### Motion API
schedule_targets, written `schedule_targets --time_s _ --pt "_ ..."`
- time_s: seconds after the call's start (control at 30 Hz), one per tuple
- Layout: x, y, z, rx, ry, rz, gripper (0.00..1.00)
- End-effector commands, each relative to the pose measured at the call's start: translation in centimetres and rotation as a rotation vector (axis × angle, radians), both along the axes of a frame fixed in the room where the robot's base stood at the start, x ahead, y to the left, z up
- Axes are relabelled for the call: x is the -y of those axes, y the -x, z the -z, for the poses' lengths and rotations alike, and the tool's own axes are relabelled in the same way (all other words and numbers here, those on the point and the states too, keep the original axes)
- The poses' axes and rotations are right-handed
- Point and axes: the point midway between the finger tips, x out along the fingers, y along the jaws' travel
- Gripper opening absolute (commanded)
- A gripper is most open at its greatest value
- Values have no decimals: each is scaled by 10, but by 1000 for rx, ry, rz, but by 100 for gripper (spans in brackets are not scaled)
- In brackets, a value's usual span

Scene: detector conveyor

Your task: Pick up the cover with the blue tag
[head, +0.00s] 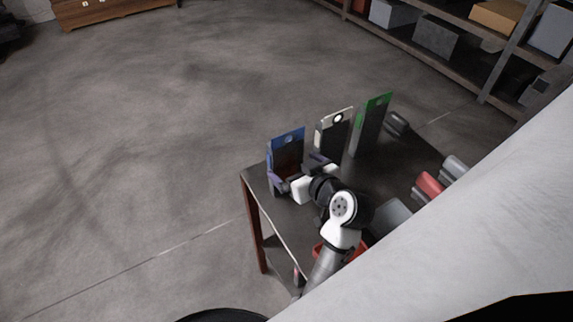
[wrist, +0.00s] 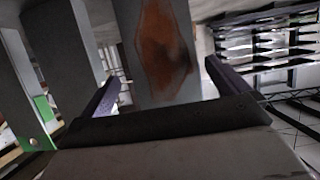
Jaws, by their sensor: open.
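The cover with the blue tag (head: 287,140) stands upright at the left end of the table, its blue band along the top. My gripper (head: 297,172) is open in front of its lower part, with a dark purple finger toward each side. In the wrist view, a grey panel with an orange-brown patch (wrist: 162,50) rises between the open fingers (wrist: 160,85); it appears to be this cover, and its blue tag is out of that view. I cannot tell whether the fingers touch it.
A white-tagged cover (head: 334,130) and a green-tagged cover (head: 371,125) stand to the right on the dark table (head: 385,168). Grey and red items (head: 428,187) lie at the table's right. Shelves with boxes (head: 437,35) stand behind. The floor on the left is clear.

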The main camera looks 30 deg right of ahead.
Motion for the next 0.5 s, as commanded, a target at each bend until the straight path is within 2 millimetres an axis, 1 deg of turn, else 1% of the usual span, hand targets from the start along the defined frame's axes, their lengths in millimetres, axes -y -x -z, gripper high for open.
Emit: schedule_targets --time_s 0.17,0.4,0.5 --pt "0 -11 5 0 1 -1 100" --pt "-2 -44 19 -1 0 -1 100" --pt "-2 -53 21 0 1 -1 100"
